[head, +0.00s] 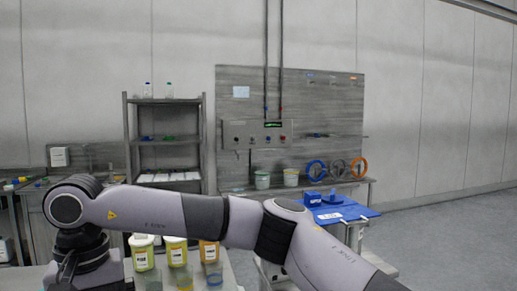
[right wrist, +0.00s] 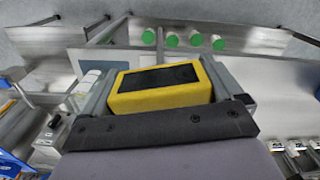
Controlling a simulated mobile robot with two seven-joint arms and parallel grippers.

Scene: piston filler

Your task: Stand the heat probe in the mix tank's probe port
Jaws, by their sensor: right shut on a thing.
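In the right wrist view my right gripper (right wrist: 163,84) is shut on a yellow box-shaped body with a dark panel, which looks like the heat probe (right wrist: 188,97). One finger lies along each side of it. No probe rod shows, so I cannot tell how the probe points. I cannot make out the mix tank or its probe port in either view. One of my arms crosses the lower part of the head view and hides what is behind it. My left gripper is not in view.
Lidded jars (head: 143,258) stand at the front bench. A blue mat (head: 342,214) lies to the right. Behind are a grey shelf rack (head: 166,101) and a wall board (head: 330,95) with a control box. Green-capped bottles (right wrist: 172,40) show in the right wrist view. Floor is clear far right.

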